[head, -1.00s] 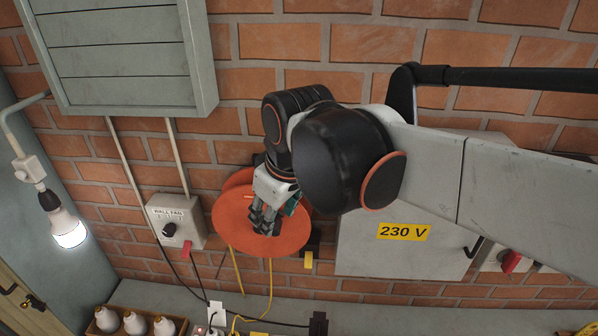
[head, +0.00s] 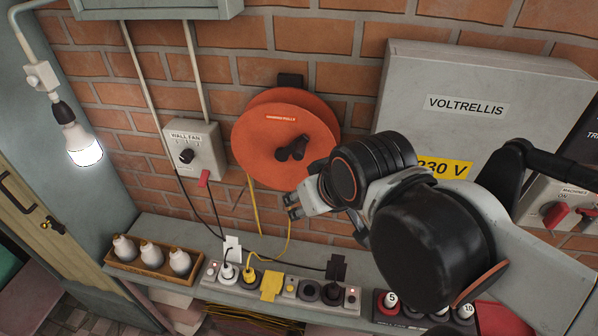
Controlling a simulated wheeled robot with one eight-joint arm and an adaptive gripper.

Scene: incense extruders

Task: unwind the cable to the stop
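The orange cable reel (head: 262,150) is mounted on the brick wall, with a dark handle (head: 291,150) on its front face. Yellow cable (head: 252,205) hangs from the reel towards the power strip on the shelf. My gripper (head: 291,206) is just below and right of the reel, apart from the handle. Its fingertips look parted, with nothing between them. The far side of the reel and the cable wound on it are mostly hidden, so I cannot see a stop.
A power strip (head: 280,290) with plugs lies on the shelf (head: 200,243). A wooden tray (head: 125,264) of bulbs stands at left. The wall fan switch box (head: 192,147) is left of the reel, a grey cabinet (head: 470,70) at right. A lit bulb (head: 83,150) hangs far left.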

